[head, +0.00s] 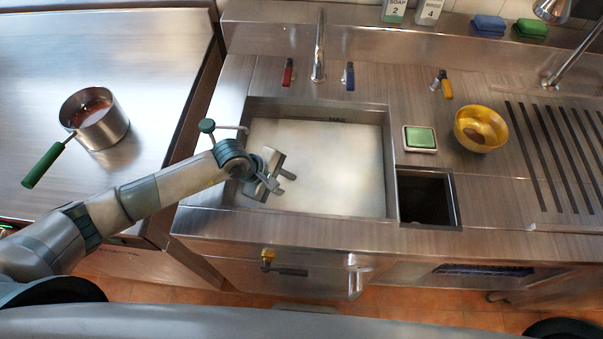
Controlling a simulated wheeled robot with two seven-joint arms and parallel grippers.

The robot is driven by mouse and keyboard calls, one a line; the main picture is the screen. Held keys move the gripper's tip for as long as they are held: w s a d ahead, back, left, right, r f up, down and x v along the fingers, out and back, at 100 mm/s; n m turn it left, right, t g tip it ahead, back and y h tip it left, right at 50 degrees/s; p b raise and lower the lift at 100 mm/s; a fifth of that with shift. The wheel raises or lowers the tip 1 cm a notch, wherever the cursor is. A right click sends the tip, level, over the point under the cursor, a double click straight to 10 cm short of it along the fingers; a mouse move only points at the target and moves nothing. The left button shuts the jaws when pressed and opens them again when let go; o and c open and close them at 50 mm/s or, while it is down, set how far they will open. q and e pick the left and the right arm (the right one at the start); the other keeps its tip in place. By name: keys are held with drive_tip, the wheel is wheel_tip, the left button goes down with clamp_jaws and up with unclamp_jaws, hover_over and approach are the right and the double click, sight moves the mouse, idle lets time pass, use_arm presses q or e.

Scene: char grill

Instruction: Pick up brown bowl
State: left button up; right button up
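A round yellow-gold bowl (470,115) stands on the steel counter to the right of the sink. A small brown thing (482,133) lies inside it; I cannot tell what it is. It is the only bowl I see, and its outside looks yellow rather than brown. My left gripper (268,177) is over the left part of the sink, well to the left of the bowl. Its fingers look apart, with nothing between them. My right gripper is not in view.
The sink (330,200) has a faucet (319,50) behind it. A green sponge on a dish (420,138) and a dark square opening (425,198) lie between sink and bowl. A slatted drain area (560,150) is right of the bowl. A pot (103,128) stands far left.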

use_arm(q)
clamp_jaws()
drive_tip(key=shift+r, duration=0.15)
drive_tip(key=shift+r, duration=0.3)
wheel_tip(320, 180, up, 3)
drive_tip(key=shift+r+p, duration=0.2)
drive_tip(key=shift+p, duration=1)
drive_tip(key=s+d+r+p, duration=0.2)
drive_tip(key=d+r, duration=0.4)
drive_tip(key=d, duration=0.5)
drive_tip(key=shift+s+d+r+p, duration=0.25)
drive_tip(key=shift+r+p, duration=0.15)
drive_tip(key=shift+p, duration=0.15)
